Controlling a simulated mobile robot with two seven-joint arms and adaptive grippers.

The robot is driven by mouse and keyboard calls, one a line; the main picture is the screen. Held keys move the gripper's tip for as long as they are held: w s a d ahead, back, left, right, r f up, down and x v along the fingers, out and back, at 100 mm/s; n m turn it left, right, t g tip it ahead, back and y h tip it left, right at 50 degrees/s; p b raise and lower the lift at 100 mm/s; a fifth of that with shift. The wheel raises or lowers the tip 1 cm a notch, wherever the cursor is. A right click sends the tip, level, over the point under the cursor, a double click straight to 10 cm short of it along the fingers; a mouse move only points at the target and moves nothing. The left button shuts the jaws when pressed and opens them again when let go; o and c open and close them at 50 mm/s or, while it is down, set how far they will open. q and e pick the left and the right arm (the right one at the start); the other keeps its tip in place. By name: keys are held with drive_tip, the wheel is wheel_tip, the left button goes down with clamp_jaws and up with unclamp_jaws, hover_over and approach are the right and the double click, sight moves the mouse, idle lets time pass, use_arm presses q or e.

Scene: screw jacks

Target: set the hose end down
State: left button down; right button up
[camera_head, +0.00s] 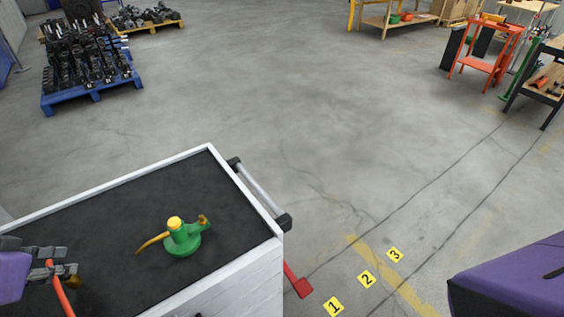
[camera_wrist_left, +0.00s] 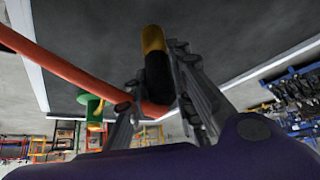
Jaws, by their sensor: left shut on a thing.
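The orange-red hose (camera_head: 62,297) is at the lower left of the head view, over or beside the cart top. In the left wrist view the hose (camera_wrist_left: 75,70) runs from the left to my fingers. The hose end (camera_wrist_left: 155,60) has a brass tip and a black sleeve. My left gripper (camera_head: 58,264) is shut on the hose end; its fingers also show in the left wrist view (camera_wrist_left: 160,92). A brass part shows below the fingers in the head view. I cannot tell whether the hose end touches the cart top. My right gripper is out of view.
The cart top (camera_head: 120,215) is black with a white rim. A green oil can (camera_head: 183,240) with a yellow spout stands on it, right of my left gripper. The cart's dark area behind the can is clear. A blue pallet (camera_head: 95,92) of black parts stands far left.

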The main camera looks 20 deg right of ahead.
use_arm(q)
drive_tip(key=shift+f, duration=0.65)
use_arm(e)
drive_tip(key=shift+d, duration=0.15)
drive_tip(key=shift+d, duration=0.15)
use_arm(q)
drive_tip(key=c, duration=1.5)
unclamp_jaws()
drive_tip(key=shift+f, duration=0.15)
drive_tip(key=shift+c, duration=0.2)
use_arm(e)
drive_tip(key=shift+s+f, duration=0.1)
